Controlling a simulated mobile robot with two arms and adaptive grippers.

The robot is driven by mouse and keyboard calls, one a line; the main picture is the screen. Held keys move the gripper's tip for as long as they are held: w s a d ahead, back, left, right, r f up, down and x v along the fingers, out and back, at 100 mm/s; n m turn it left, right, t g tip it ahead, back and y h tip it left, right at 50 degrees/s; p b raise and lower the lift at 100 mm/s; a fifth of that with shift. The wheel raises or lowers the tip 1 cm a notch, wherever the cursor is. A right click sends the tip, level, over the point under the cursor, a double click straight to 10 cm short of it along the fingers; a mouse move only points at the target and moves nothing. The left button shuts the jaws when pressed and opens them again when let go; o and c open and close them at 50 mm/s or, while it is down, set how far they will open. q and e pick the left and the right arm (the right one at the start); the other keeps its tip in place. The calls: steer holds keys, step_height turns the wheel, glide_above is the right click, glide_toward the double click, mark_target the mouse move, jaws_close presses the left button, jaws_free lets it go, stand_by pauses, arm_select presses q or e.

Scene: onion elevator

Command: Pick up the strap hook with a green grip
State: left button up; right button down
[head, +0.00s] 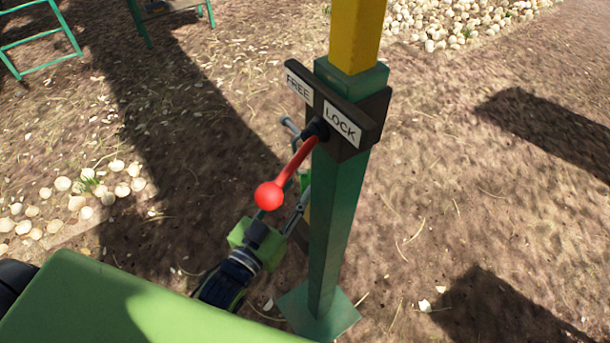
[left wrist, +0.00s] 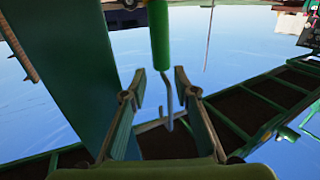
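The strap hook's green grip (left wrist: 160,38) hangs from the top of the left wrist view, with a bent grey metal rod below it. My left gripper (left wrist: 159,74) is open, with one finger on each side of the hook in that view. I see no contact between the fingers and the hook. In the head view the left gripper (head: 283,207) is beside the green post, partly hidden by the red lever. A small bit of green (head: 305,181) shows between lever and post there; I cannot tell if it is the grip. My right gripper is not in view.
A green and yellow post (head: 340,215) stands close to the left gripper. It carries a FREE/LOCK plate (head: 342,124) and a red ball-ended lever (head: 270,195). Pale stones (head: 78,202) lie at left. Bare ground is open to the right.

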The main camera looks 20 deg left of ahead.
mark_target(303, 180)
arm_select(q)
steer(key=shift+p+x, duration=0.5)
steer(key=shift+x, duration=2.45)
steer(key=shift+a+f, duration=0.1)
steer(key=shift+f, duration=0.05)
jaws_close()
